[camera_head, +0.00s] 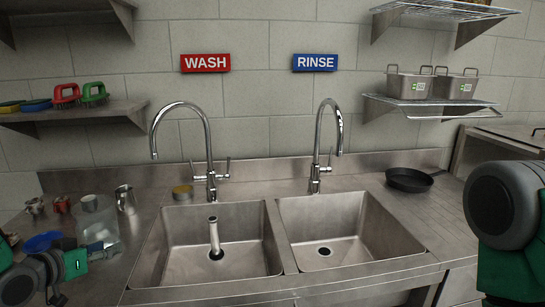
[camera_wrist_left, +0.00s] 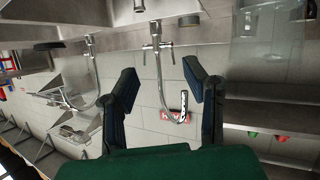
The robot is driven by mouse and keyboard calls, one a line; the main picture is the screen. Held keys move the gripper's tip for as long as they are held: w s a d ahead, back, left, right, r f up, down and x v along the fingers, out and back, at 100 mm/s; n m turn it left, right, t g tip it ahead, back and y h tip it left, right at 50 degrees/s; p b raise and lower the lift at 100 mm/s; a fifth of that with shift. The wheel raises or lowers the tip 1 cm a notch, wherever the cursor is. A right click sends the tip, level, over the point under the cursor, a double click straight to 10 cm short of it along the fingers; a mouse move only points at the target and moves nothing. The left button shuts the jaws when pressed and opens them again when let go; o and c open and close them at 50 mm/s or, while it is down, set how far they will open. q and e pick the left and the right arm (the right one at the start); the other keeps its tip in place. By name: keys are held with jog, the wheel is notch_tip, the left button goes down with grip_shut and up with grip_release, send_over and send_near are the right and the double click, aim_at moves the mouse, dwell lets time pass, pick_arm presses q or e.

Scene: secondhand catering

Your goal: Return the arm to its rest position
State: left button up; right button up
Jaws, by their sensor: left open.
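My left gripper (camera_head: 82,266) is low at the left of the head view, over the counter left of the wash basin. In the left wrist view its two dark fingers (camera_wrist_left: 162,78) stand apart with nothing between them; beyond them are the tap, wall tiles and the red sign, seen turned over. My right arm (camera_head: 507,215) shows only as a grey joint and green link at the right edge. Its gripper is outside the view.
Metal cups (camera_head: 125,198), a clear container (camera_head: 97,228) and a blue bowl (camera_head: 43,241) crowd the counter near my left gripper. Two basins (camera_head: 222,240) with tall taps (camera_head: 209,150) fill the middle. A black pan (camera_head: 409,180) lies right. Shelves (camera_head: 72,113) hang on the wall.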

pick_arm(q)
jog(key=s+d+f+n+g+y, duration=0.1)
jog(key=s+d+f+g, duration=0.25)
jog(key=s+f, duration=0.45)
jog(key=s+d+f+g, duration=0.3)
jog(key=s+d+f, duration=0.25)
jog(key=f, duration=0.35)
jog(key=s+d+f+g+y, duration=0.1)
jog(key=s+d+f+g, duration=0.15)
jog(key=s, duration=0.55)
jog(key=s+d+f+g, duration=0.1)
jog(key=s+f+g, duration=0.15)
jog(key=s, duration=0.55)
jog(key=s+d+f+g+y, duration=0.1)
jog(key=s+f+g, duration=0.15)
jog(key=s, duration=0.55)
notch_tip(320, 180, down, 8)
jog(key=w+d+m+t+b, duration=0.1)
jog(key=w+b, duration=0.1)
jog(key=b, duration=0.7)
jog(key=shift+w+d+f, duration=0.15)
jog(key=shift+w+f, duration=0.1)
